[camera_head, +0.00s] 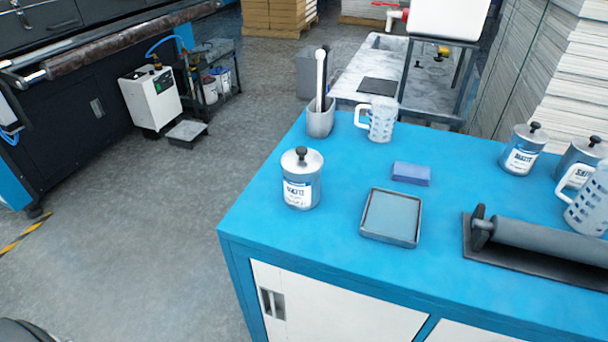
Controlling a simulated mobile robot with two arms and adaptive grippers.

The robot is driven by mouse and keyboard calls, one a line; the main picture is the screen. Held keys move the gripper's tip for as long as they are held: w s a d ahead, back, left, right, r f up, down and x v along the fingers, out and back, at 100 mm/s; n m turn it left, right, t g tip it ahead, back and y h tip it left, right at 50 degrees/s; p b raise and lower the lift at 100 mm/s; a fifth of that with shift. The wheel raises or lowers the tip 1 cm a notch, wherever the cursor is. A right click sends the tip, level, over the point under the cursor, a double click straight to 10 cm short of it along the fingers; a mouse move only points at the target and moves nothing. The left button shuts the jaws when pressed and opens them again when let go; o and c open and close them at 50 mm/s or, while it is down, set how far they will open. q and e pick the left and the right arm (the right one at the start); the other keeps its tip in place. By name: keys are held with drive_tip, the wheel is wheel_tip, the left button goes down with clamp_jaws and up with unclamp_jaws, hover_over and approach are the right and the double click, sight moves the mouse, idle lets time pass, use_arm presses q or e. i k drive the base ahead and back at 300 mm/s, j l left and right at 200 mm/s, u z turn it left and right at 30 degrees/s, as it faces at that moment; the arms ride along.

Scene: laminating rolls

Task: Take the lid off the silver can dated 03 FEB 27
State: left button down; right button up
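A silver can (302,179) with a lid and dark knob stands upright near the left front of the blue-topped cabinet. A second silver can (522,150) stands at the back right, its lid with a dark knob on. A third silver can (579,157) stands at the right edge, partly hidden by a mug in front of it. All three lids are on. The labels are too small for me to read any date. Neither of my grippers is in view.
The blue cabinet top (345,260) also holds a grey tray (391,238), a blue block (411,173), a roller (545,240), a holder with tools (320,122), a patterned mug (382,120) and another mug (587,205). Open floor lies to the left.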

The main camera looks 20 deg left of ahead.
sight(300, 161)
drive_tip(key=j+z, duration=0.2)
drive_tip(key=j, duration=0.75)
drive_tip(key=j+z, duration=0.2)
drive_tip(key=j, duration=0.7)
drive_tip(key=k, duration=0.05)
